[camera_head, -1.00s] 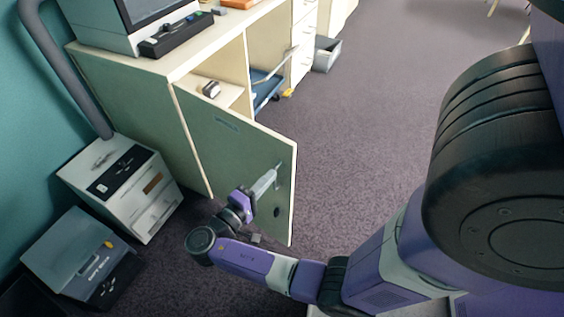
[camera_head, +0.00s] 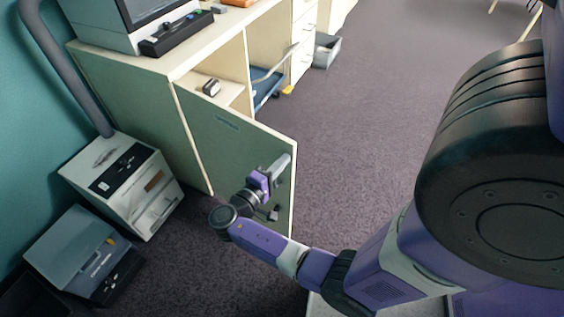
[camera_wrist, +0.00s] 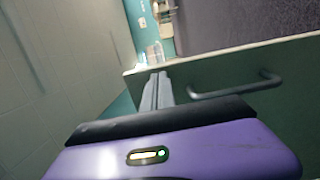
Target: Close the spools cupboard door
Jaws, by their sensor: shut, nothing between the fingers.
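The cupboard door (camera_head: 225,150) is a green panel with a pale edge. It stands wide open, swung out from the cupboard's front, and a small label sits near its top. In the wrist view the door (camera_wrist: 290,125) shows a dark bar handle (camera_wrist: 235,88). My gripper (camera_head: 282,163) is in front of the door's outer face, near its free edge. In the wrist view its fingers (camera_wrist: 157,90) are together and empty, to the left of the handle. I cannot tell whether they touch the door.
The open cupboard (camera_head: 232,88) has a shelf with a small item (camera_head: 211,88). A white box unit (camera_head: 125,180) and a grey one (camera_head: 85,255) stand on the floor at left. A grey bin (camera_head: 326,50) stands farther back. The carpet right of the door is clear.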

